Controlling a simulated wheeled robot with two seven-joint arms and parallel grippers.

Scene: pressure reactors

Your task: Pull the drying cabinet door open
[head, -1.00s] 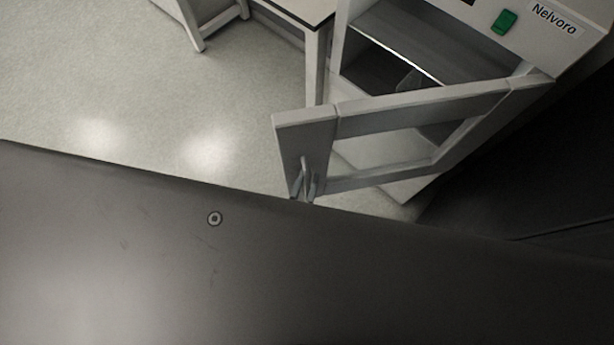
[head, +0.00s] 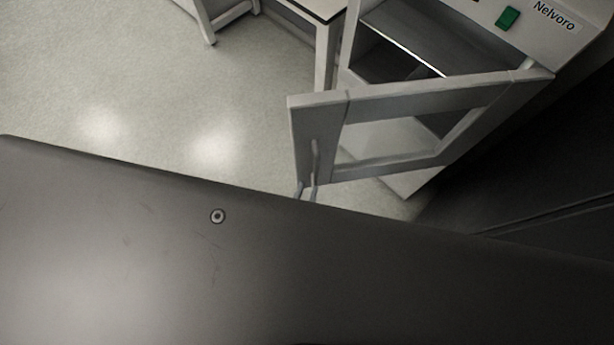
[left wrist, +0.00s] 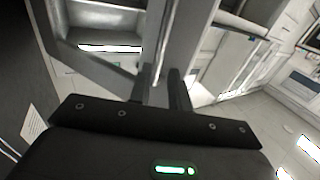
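The drying cabinet (head: 500,35) stands at the upper right, with a green switch and a "Nelvoro" label. Its framed door (head: 420,95) is swung wide open toward me, showing the shelf and interior. The upright handle (head: 315,157) is on the door's free-edge stile. My left gripper (head: 307,191) is at the handle's lower end, its fingers apart; most of it is hidden behind my dark body. In the left wrist view, the two fingertips (left wrist: 161,88) stand apart on either side of the handle's line, with a visible gap; contact is not clear. My right gripper is not in view.
A white table (head: 325,45) with a dark-edged top stands left of the cabinet, close to the door's free edge. The pale floor (head: 130,80) at left is clear. A dark surface (head: 530,170) lies right of the cabinet.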

